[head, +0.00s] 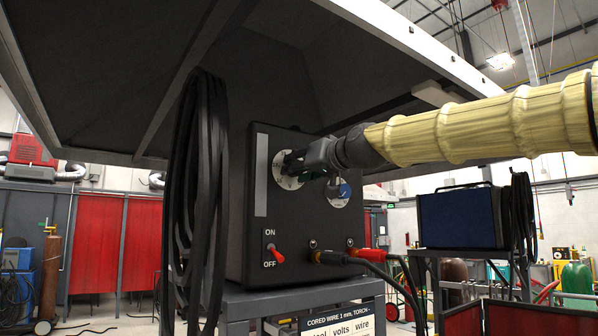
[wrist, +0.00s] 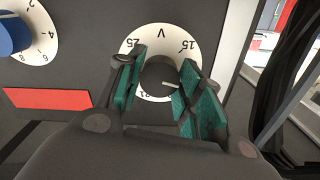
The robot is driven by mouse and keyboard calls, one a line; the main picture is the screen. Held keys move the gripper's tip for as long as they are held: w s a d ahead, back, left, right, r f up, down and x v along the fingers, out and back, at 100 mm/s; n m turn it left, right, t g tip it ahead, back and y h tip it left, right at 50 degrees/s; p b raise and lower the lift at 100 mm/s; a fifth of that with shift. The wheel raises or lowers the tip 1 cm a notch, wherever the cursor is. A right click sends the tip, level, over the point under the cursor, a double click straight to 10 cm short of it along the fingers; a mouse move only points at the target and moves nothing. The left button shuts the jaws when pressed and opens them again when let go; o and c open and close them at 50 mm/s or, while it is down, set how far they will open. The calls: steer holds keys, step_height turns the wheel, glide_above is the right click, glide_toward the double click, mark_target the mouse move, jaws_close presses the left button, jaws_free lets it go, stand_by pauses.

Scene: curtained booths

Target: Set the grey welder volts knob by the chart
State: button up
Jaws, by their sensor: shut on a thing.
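The dark welder (head: 245,225) stands on a grey stand under a hood. Its volts dial (head: 283,181) is white and partly covered by my gripper (head: 296,163). In the wrist view the dial (wrist: 185,35) shows V, 25 and 15, with a number at the bottom partly hidden. The grey volts knob (wrist: 160,76) sits between the green pads of my gripper (wrist: 164,80), which is shut on it. The knob's white pointer mark points to the picture's right, just below level. The chart (head: 341,325) is cut off at the bottom; only its heading and column names show.
A blue knob (head: 345,190) on a second white dial is close to my gripper. A red-levered ON/OFF switch (head: 277,252) and cable plugs (head: 330,257) are lower on the panel. Black cables (head: 195,190) hang at the left. Red curtains (head: 98,240) stand behind.

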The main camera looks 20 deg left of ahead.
steer(key=shift+d+r+n, duration=0.1)
steer(key=shift+r+n, duration=0.15)
steer(key=shift+n, duration=0.35)
steer(key=o, duration=0.8)
steer(key=shift+o, duration=1.2)
steer(key=shift+f, duration=0.2)
steer(key=v, duration=1.2)
